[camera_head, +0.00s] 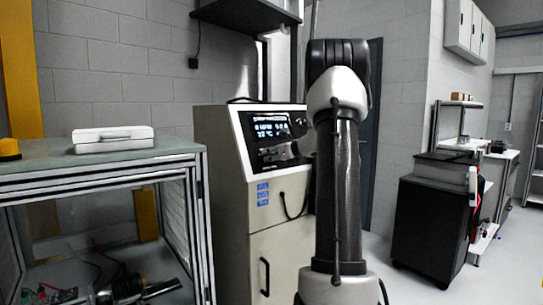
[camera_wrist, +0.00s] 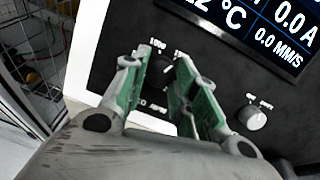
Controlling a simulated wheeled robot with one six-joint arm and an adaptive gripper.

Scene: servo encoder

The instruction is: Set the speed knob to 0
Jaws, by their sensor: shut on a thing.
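The control panel with a lit screen (camera_head: 270,124) is on the sloped top of a light grey cabinet (camera_head: 222,150), left of my arm in the head view. In the wrist view, a dark round knob (camera_wrist: 158,76) sits on the black panel with small white print around it, too small to read surely. My gripper (camera_wrist: 157,66) has its two green-padded fingers on either side of this knob and is shut on it. The fingers hide parts of the knob and its scale, so its pointer setting cannot be told.
A second, pale knob (camera_wrist: 254,118) stands right of my gripper. The screen (camera_wrist: 270,25) above reads 0.0 A and 0.0 MM/S.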

